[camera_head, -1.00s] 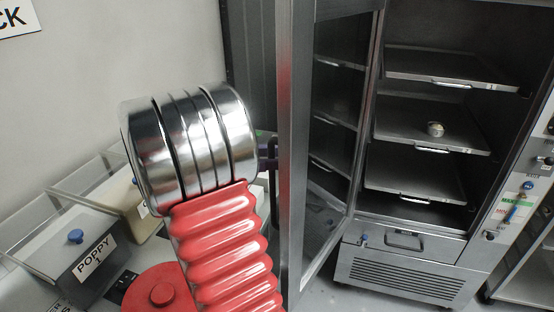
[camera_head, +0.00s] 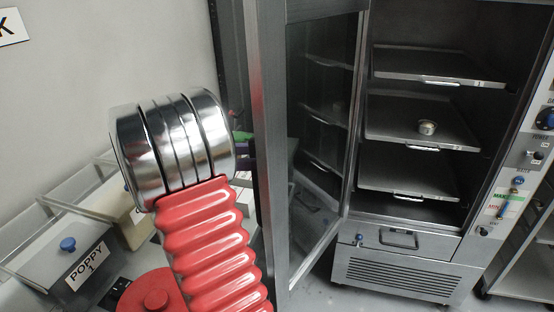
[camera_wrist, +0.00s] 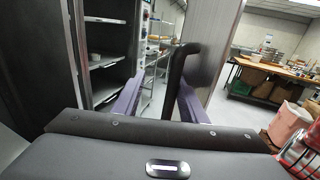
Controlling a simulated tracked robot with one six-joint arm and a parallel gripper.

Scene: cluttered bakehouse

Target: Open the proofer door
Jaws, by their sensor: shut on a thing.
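The proofer door (camera_head: 265,150), a metal frame around a dark glass pane (camera_head: 320,130), stands swung open to the left of the proofer. The proofer cabinet (camera_head: 400,255) shows its open inside with several trays, and a small metal cup (camera_head: 427,127) sits on one tray. In the wrist view my gripper (camera_wrist: 158,98), with purple fingers, is shut on the black door handle (camera_wrist: 178,75), which stands out from the door's edge (camera_wrist: 212,60). In the head view my red and chrome arm hides most of the gripper, and the handle is hidden.
A control panel (camera_head: 510,195) runs down the proofer's right side. Clear bins, one marked POPPY (camera_head: 85,262), stand on a counter at the left, close to my arm. A wooden workbench (camera_wrist: 285,75) and pink sack (camera_wrist: 288,125) show at right in the wrist view.

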